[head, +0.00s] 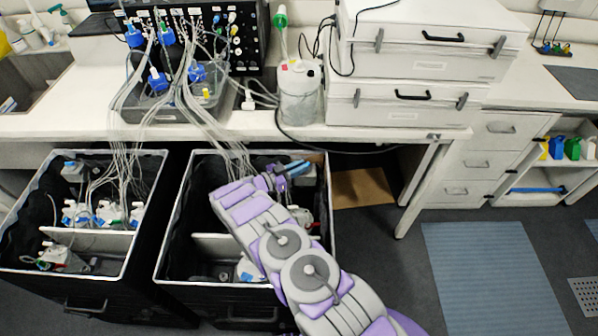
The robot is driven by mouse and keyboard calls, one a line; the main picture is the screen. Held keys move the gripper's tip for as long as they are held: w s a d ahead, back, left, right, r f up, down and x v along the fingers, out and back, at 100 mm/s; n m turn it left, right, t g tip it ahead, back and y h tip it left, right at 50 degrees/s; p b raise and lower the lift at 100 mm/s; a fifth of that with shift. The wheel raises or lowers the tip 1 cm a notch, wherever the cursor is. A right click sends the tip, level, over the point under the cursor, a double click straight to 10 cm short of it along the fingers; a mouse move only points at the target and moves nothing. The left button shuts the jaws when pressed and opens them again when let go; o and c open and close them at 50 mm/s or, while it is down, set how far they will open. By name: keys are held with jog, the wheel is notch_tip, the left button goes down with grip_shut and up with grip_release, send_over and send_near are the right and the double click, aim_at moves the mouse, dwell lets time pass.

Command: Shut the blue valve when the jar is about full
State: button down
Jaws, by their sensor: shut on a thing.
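My gripper (288,170) is inside the upper right of the right-hand black bin, at the bench's front edge. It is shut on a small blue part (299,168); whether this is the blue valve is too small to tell. A pale container stands just beyond the fingers, partly hidden by them. A translucent white jar (300,95) with tubing at its top stands on the bench above. Its fill level cannot be made out. Several blue-capped bottles (158,80) stand in a grey tray on the bench.
Thin tubes (190,100) hang from the bench into both black bins (68,285). The left bin holds several small bottles (105,212). Stacked white cases (410,65) stand right of the jar. A blue-grey mat (490,270) lies on the floor at right.

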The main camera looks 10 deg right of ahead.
jog(key=shift+w+a+r+m+g+h+b, duration=0.15)
jog(key=shift+m+g+b, duration=0.25)
jog(key=shift+g, duration=0.2)
jog(key=shift+w+m+g+h+b, duration=0.15)
jog(key=shift+m+g+b, duration=0.25)
jog(key=shift+g, duration=0.2)
jog(key=c, duration=1.1)
grip_release()
jog(key=shift+s+n+t+p, duration=0.2)
jog(key=shift+n+t+p, duration=0.1)
jog(key=shift+t+p, duration=0.15)
